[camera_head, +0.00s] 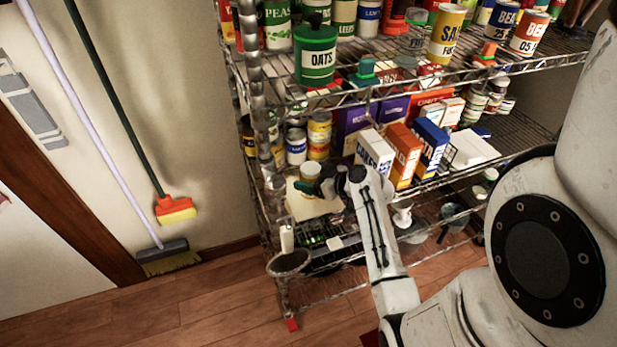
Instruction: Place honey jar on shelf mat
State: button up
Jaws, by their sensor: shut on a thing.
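My gripper (318,186) is at the left end of a lower shelf, its fingers pointing left. It is shut on a small jar, which I take to be the honey jar (304,186); its label cannot be read. The jar is over the pale cream mat (314,207) lying on the wire shelf. I cannot tell whether the jar touches the mat. The fingers and wrist hide part of the jar and the mat's right side.
Boxes (374,152) stand close to the right of my wrist. Cans (296,146) stand behind the mat. The wire shelf above (350,95) holds a green oats canister (316,55). A chrome post (255,85) and brooms (175,208) are left.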

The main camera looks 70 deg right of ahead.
jog(key=shift+f, duration=0.1)
jog(key=o, duration=1.4)
jog(key=shift+o, duration=0.2)
jog(key=b+v, duration=0.2)
jog(key=v, duration=1)
jog(key=shift+s, duration=0.1)
